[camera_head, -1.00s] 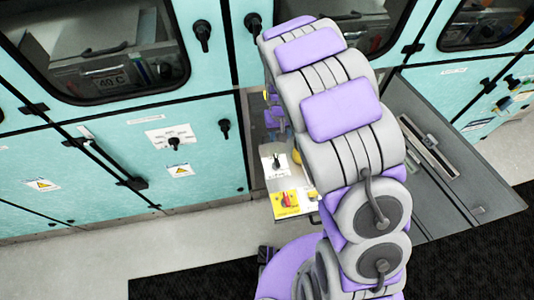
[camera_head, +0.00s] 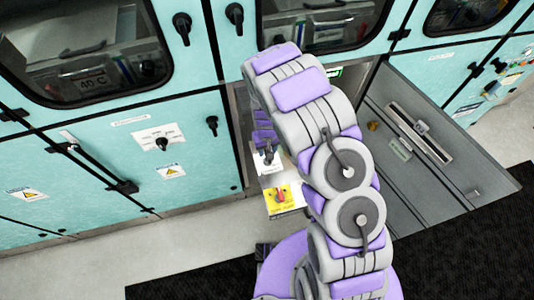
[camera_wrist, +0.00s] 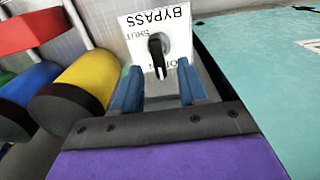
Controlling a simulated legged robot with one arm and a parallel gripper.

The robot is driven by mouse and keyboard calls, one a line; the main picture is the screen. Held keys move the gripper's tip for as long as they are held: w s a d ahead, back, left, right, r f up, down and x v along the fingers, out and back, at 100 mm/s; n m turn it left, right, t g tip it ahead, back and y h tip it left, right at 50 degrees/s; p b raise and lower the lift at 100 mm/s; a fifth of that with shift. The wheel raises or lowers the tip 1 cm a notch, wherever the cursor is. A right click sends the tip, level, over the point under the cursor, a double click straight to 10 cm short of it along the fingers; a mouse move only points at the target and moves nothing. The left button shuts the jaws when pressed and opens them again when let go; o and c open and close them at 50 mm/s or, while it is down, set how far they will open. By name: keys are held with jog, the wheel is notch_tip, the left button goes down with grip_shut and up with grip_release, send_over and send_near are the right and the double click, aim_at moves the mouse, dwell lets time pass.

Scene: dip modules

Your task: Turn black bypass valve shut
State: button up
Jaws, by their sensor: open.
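The black bypass valve (camera_wrist: 158,55) is a black lever on a white plate marked BYPASS, SHUT and OPEN, the lettering upside down in the wrist view. Its handle points down toward my gripper, on the side of the partly hidden OPEN word. My gripper (camera_wrist: 158,88) is open, its two blue fingers on either side of the handle's lower end, with gaps visible. I cannot tell whether they touch it.
A teal panel (camera_wrist: 265,60) is on the right. A yellow plate with a red handle (camera_head: 282,197) lies below the valve plate. An open grey door (camera_head: 430,150) stands right.

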jog(key=f, duration=0.2)
jog(key=shift+d+f, duration=0.2)
jog(key=shift+f, duration=0.2)
jog(key=shift+a+f, duration=0.15)
jog(key=shift+c, duration=0.4)
grip_shut()
